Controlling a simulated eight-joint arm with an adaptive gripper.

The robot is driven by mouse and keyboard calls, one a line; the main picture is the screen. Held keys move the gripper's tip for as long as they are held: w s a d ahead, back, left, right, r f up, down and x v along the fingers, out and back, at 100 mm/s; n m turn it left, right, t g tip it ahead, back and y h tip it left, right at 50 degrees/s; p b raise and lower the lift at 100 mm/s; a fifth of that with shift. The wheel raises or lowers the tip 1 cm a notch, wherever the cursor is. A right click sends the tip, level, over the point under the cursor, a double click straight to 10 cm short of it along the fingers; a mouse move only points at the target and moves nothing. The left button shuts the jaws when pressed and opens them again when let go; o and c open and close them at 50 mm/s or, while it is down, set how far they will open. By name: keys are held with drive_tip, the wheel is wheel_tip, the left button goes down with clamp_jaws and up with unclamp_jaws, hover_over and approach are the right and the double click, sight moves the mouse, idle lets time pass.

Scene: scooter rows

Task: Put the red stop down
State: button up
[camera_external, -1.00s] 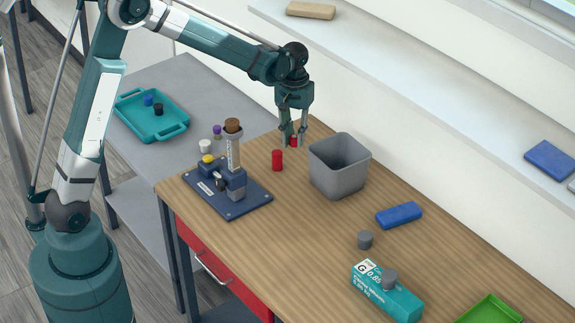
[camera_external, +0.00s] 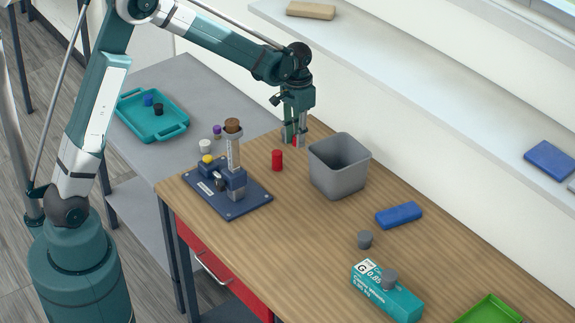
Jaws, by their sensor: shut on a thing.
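My gripper (camera_external: 295,141) points down near the back edge of the wooden table, behind and left of the grey bin. It is shut on a small red stop (camera_external: 295,141), which shows only partly between the fingers. The stop is at or just above the table top; I cannot tell whether it touches. A second red piece, a cylinder (camera_external: 277,160), stands upright on the table in front and to the left of my gripper.
The grey bin (camera_external: 339,165) stands close to the right of my gripper. A blue block (camera_external: 399,215), a grey cylinder (camera_external: 365,239) and a teal box (camera_external: 386,292) lie further right.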

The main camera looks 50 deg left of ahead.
drive_tip(key=m, duration=0.2)
drive_tip(key=w+m+p, duration=0.1)
drive_tip(key=m, duration=0.2)
drive_tip(key=shift+f, duration=0.2)
drive_tip(key=m, duration=0.1)
drive_tip(key=m+p, duration=0.1)
drive_tip(key=m, duration=0.3)
drive_tip(key=shift+w+f+p, duration=0.25)
drive_tip(key=shift+w+p, duration=0.1)
drive_tip(key=shift+w, duration=0.05)
drive_tip(key=m, duration=0.2)
drive_tip(key=m+p, duration=0.1)
drive_tip(key=m, duration=0.2)
drive_tip(key=shift+w+f+m, duration=0.3)
drive_tip(key=shift+w+m, duration=0.1)
drive_tip(key=m, duration=0.1)
drive_tip(key=m+p, duration=0.1)
drive_tip(key=m, duration=0.3)
drive_tip(key=shift+w+a+f+p, duration=0.1)
drive_tip(key=shift+w+f+p, duration=0.25)
drive_tip(key=shift+w, duration=0.05)
drive_tip(key=shift+f, duration=0.15)
drive_tip(key=shift+f, duration=2.35)
drive_tip(key=shift+f, duration=0.15)
